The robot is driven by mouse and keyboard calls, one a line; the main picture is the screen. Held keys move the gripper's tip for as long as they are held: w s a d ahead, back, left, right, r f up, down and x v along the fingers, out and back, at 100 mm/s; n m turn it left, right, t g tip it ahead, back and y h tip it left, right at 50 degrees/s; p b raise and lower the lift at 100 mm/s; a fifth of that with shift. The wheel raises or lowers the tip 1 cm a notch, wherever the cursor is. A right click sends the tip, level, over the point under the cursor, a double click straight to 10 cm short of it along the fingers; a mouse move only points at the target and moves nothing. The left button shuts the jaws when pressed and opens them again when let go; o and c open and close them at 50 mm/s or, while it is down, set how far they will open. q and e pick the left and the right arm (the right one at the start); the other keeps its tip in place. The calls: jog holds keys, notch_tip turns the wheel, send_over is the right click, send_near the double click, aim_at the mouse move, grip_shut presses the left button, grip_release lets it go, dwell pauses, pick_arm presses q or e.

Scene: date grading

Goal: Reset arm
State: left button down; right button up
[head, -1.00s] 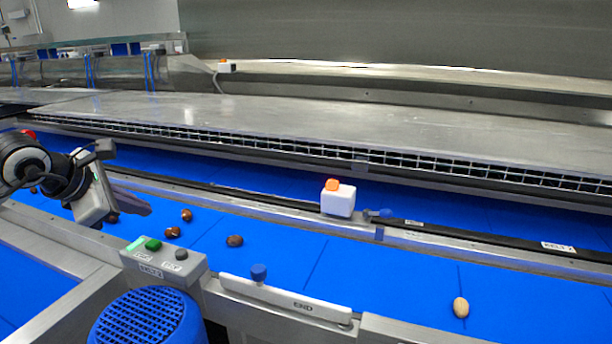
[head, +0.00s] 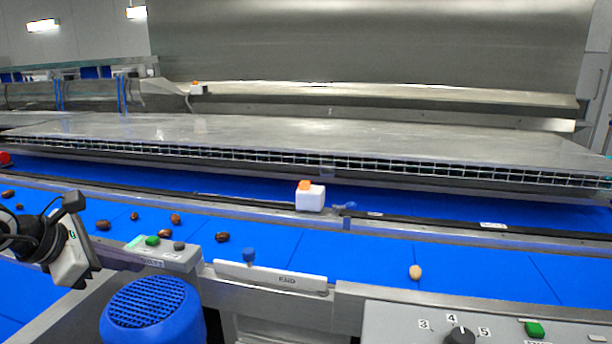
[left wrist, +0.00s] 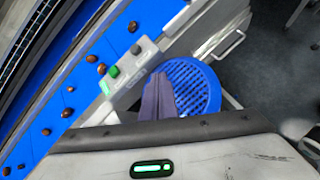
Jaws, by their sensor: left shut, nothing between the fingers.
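My left gripper (left wrist: 158,98) shows in the left wrist view with its two dark fingers together and nothing between them. They point over the blue ribbed drum (left wrist: 192,85). In the head view the left gripper's pale body (head: 73,262) is at the left edge, in front of the near blue belt (head: 350,255); its fingers are hard to make out there. Several dark brown dates lie on that belt, one of them (head: 222,237) right of the button box. A pale date (head: 415,272) lies farther right. My right gripper is not in view.
A button box (head: 165,255) with green and dark buttons stands at the belt's near edge, above the blue drum (head: 152,310). A white END bar (head: 270,277) runs beside it. A control panel (head: 500,325) is at lower right. A white box with an orange top (head: 310,198) sits on the middle rail.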

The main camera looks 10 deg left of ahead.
pick_arm(q)
jog(key=s+d+f+n+t+h, duration=0.15)
jog(key=d+f+n+h, duration=0.35)
jog(key=d, duration=0.5)
jog(key=s+d+f+n+t+h, duration=0.1)
jog(key=s+d+f+n+h, duration=0.15)
jog(key=d+n+h, duration=0.6)
jog(key=s+f+n+t+y, duration=0.1)
jog(key=s+f+n+y, duration=0.4)
jog(key=f+n, duration=0.45)
jog(key=s+f+n+t+y, duration=0.2)
jog(key=s+f+n+y, duration=0.1)
jog(key=f+n+y, duration=0.7)
jog(key=s+d+f+n+g, duration=0.2)
jog(key=s+f+n+g, duration=0.1)
jog(key=s+f, duration=0.3)
jog(key=s+d+f+n+g+h, duration=0.1)
jog(key=s+d+f+n+g, duration=0.2)
jog(key=s+f+n, duration=0.2)
jog(key=s+n, duration=0.1)
jog(key=s, duration=0.2)
jog(key=shift+d+f+n, duration=0.25)
jog(key=shift+f+n, duration=0.05)
jog(key=shift+f, duration=0.05)
jog(key=shift+w, duration=0.1)
